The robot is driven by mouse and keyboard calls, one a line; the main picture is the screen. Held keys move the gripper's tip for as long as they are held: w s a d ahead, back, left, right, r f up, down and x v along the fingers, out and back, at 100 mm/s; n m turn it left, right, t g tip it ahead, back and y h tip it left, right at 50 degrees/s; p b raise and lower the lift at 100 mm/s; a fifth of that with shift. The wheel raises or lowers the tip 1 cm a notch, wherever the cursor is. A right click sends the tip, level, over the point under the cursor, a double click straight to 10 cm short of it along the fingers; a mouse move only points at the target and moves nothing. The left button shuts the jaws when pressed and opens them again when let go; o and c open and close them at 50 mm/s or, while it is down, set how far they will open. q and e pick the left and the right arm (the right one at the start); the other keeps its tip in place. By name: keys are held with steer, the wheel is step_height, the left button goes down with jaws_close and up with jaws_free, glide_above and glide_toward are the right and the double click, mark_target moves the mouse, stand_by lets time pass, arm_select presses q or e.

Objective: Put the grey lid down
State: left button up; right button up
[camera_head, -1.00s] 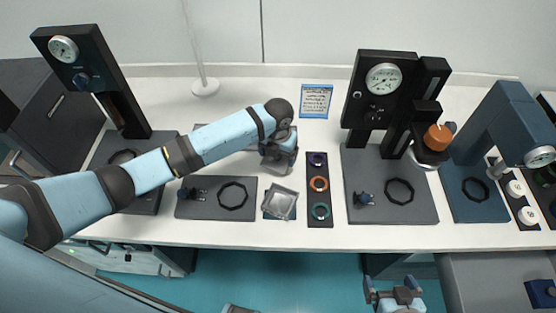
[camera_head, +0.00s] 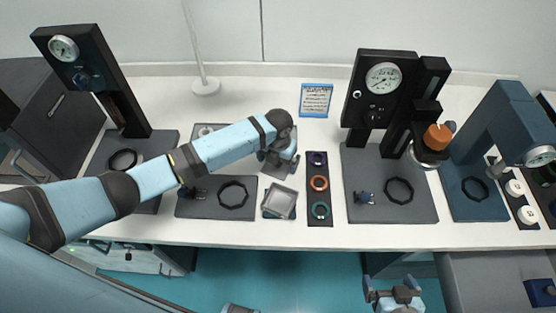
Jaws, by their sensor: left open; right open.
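The grey lid (camera_head: 279,202) is a shallow square piece with a paler raised rim. It lies on a dark square base on the white table, between the left dark plate and the strip of coloured rings. My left gripper (camera_head: 276,172) is open just behind the lid, pointing down; its fingertips are small, and I cannot tell whether they touch the lid. My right gripper (camera_head: 393,296) is open and empty, low in front of the table's edge.
A dark strip (camera_head: 319,214) with several coloured rings stands right of the lid. A dark plate (camera_head: 214,211) with a black ring lies left. Gauge stands (camera_head: 383,100) rise behind right. A blue-framed card (camera_head: 316,100) lies at the back; table around it is clear.

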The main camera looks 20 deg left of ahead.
arm_select(q)
step_height(320, 180, up, 12)
steer(key=shift+b, duration=0.35)
stand_by(0.5)
